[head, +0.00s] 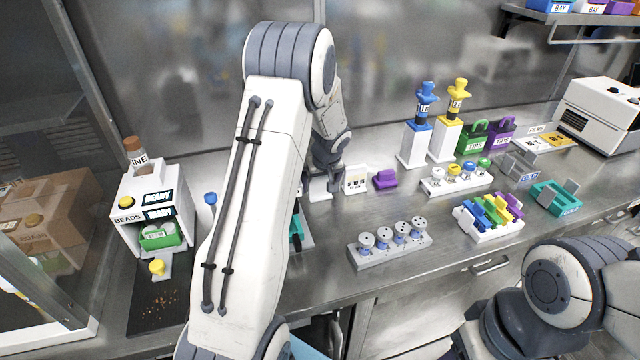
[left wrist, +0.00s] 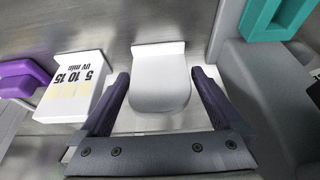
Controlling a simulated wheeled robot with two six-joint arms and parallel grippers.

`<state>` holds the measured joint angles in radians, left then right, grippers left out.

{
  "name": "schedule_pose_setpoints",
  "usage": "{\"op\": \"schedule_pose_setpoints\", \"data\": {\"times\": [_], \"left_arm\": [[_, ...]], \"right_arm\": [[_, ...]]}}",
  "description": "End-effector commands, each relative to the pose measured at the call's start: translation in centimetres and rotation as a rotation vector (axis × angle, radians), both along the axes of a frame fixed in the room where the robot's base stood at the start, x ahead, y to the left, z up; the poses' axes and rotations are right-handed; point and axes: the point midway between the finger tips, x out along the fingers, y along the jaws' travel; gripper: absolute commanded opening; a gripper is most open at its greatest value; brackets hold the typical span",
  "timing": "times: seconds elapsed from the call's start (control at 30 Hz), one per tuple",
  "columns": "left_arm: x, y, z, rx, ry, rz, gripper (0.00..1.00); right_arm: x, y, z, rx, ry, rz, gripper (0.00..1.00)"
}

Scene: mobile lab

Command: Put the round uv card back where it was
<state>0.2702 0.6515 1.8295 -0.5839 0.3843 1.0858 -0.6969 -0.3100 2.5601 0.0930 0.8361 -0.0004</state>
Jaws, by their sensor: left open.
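My left gripper (head: 326,184) is low over the back of the bench, partly hidden by my own arm. In the left wrist view its two dark fingers (left wrist: 160,78) are open. Between them is a plain pale piece with a rounded end (left wrist: 160,92) and a straight white edge at its far side. It looks like the round uv card or its holder; I cannot tell which. The fingers stand apart on either side of it. A white block marked "5 10 15 UV min" (left wrist: 80,78) stands just left of it; it also shows in the head view (head: 355,180). My right gripper is out of view.
A purple block (head: 385,179) is beside the marked block. A grey rack of round-topped pieces (head: 390,250) stands toward the front edge. A teal object (left wrist: 275,18) is close to the gripper. The READY machine (head: 150,205) stands left.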

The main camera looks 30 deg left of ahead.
Motion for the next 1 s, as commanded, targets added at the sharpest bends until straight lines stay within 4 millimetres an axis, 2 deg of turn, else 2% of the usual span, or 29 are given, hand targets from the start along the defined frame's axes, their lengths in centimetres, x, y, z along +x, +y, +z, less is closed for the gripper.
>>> {"op": "schedule_pose_setpoints", "data": {"times": [0.03,0.17,0.43,0.6,0.87,0.93,1.0], "left_arm": [[0.0,0.0,0.5,0.000,0.000,0.000,1.00],[-0.5,-0.6,2.4,0.002,-0.004,-0.001,1.00],[-2.0,-2.3,7.9,0.002,-0.006,0.000,1.00],[-2.7,-3.1,10.3,0.001,-0.003,-0.001,1.00],[-3.1,-3.5,11.3,0.000,0.001,-0.002,1.00],[-3.3,-4.4,11.4,-0.002,0.007,-0.024,1.00],[-3.9,-6.9,11.9,-0.008,0.022,-0.093,1.00]], "right_arm": [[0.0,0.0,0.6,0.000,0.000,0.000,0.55],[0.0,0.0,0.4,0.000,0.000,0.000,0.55],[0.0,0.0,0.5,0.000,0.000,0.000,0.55],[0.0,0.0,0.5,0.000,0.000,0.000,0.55],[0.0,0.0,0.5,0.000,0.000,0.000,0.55],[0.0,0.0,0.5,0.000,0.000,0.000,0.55],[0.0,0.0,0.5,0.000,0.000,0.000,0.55]]}}
